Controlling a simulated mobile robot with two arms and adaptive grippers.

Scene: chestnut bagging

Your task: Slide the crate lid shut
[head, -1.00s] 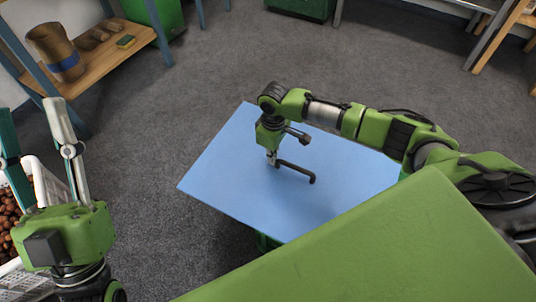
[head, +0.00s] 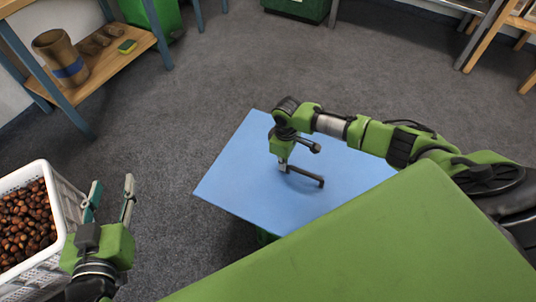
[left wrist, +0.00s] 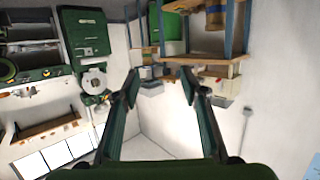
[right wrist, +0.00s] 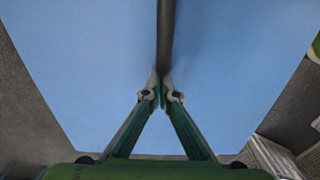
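The blue flat panel (head: 240,180), which looks like the lid, lies low in front of me in the head view, with a dark bar handle (head: 306,176) on it. It fills most of the right wrist view (right wrist: 80,70). My right gripper (head: 282,170) points down at the handle's end. Its fingertips (right wrist: 162,97) are closed together on the dark bar (right wrist: 165,40). My left gripper (head: 110,190) is open and empty beside the white crate (head: 68,200) of chestnuts; its fingers (left wrist: 160,82) stand apart. Any crate under the panel is mostly hidden.
A large green surface (head: 380,240) covers the lower right. Grey carpet (head: 230,70) is clear behind the panel.

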